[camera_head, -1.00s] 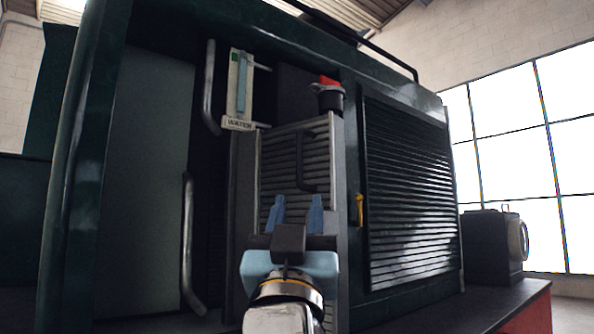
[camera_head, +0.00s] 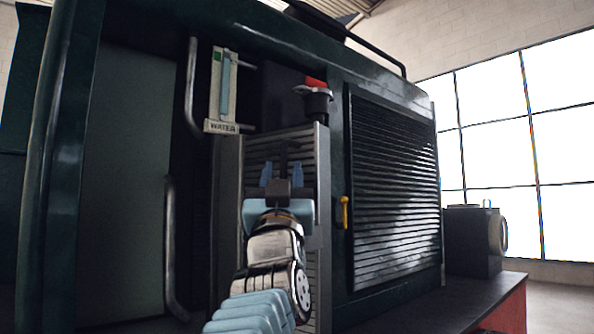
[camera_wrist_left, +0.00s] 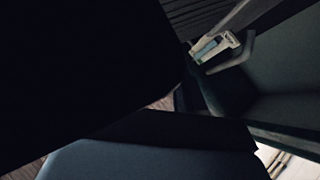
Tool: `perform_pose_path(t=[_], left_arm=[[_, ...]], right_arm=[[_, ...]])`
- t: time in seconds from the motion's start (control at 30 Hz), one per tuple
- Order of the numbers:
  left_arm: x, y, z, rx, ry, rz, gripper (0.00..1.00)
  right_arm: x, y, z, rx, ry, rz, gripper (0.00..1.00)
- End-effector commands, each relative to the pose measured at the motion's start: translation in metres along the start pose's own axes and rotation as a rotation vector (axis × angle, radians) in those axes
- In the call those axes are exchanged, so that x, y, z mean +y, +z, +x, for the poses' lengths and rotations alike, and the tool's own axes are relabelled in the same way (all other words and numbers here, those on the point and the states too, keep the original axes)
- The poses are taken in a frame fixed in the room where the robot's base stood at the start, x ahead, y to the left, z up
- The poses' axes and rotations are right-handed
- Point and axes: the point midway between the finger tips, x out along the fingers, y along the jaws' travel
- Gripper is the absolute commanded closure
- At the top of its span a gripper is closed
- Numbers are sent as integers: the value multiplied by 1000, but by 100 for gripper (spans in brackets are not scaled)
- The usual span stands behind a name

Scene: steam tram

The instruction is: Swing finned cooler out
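The finned cooler (camera_head: 255,152) is a grey ribbed upright panel in the middle of the head view, set in the dark green body. Its dark handle (camera_head: 283,151) stands off the ribs near the top. My left gripper (camera_head: 281,174) is in front of the cooler with its two blue fingers apart. The handle shows between the fingers, its lower part hidden behind the gripper; I cannot tell whether they touch. The left wrist view is mostly dark, and the handle cannot be made out there. My right gripper is not in view.
A water gauge (camera_head: 222,92) is above left of the cooler. It also shows in the left wrist view (camera_wrist_left: 213,50). A red-topped black fitting (camera_head: 317,98) sits at the upper right. A yellow lever (camera_head: 344,212) and louvred panel (camera_head: 395,195) are right. Grab rails (camera_head: 171,245) stand left.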

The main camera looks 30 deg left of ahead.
Motion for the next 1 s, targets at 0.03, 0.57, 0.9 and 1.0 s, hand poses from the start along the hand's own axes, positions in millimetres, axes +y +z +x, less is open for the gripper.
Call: perform_pose_path(t=[0.03,0.57,0.9,1.0], left_arm=[[0,0,0,0,0,0,62],[0,0,0,0,0,0,100],[-8,-5,-9,6,31,-39,100],[-17,-10,-16,9,67,-76,100]], right_arm=[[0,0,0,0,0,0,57],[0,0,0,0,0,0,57],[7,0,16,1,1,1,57],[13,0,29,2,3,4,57]])
